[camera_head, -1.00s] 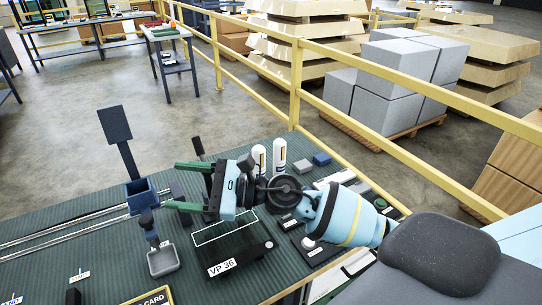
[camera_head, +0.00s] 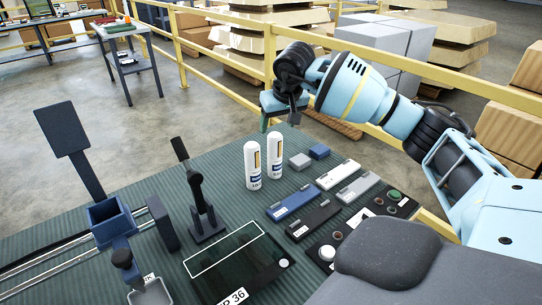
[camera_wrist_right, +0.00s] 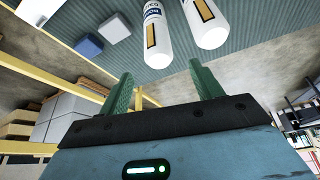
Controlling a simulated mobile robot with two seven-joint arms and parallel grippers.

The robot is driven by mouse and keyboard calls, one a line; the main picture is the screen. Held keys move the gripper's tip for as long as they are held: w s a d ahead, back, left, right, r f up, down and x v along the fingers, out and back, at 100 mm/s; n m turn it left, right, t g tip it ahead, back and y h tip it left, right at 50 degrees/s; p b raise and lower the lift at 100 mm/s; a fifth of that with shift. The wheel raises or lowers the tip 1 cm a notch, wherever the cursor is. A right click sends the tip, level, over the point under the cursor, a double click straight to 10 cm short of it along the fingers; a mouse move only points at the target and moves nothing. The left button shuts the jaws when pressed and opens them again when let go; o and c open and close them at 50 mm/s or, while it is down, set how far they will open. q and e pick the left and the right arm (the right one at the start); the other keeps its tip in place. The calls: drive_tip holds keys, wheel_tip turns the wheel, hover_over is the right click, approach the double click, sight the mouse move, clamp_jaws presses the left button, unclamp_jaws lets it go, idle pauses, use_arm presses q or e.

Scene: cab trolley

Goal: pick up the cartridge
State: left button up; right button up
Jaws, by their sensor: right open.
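Two white cylindrical cartridges with dark and yellow labels stand upright side by side on the green ribbed mat. The left one (camera_head: 252,166) is slightly nearer, and the right one (camera_head: 275,156) is just beside it. Both show at the top of the right wrist view, one at centre (camera_wrist_right: 156,36) and one to its right (camera_wrist_right: 206,24). My right gripper (camera_head: 274,118) is raised beyond and above them, partly hidden behind its own wrist. Its green fingers are apart and empty in the wrist view (camera_wrist_right: 164,84), with the cartridges past the tips. My left gripper is out of view.
A grey block (camera_head: 300,161) and a blue block (camera_head: 319,151) lie right of the cartridges. Several flat cases, including a blue one (camera_head: 292,203), lie nearer. A black lever stand (camera_head: 207,225) stands left. A yellow railing (camera_head: 270,50) runs behind the table.

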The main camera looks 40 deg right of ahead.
sight(276, 136)
drive_tip(key=shift+s+x, duration=0.2)
drive_tip(key=shift+x, duration=3.75)
drive_tip(key=shift+c, duration=0.2)
clamp_jaws()
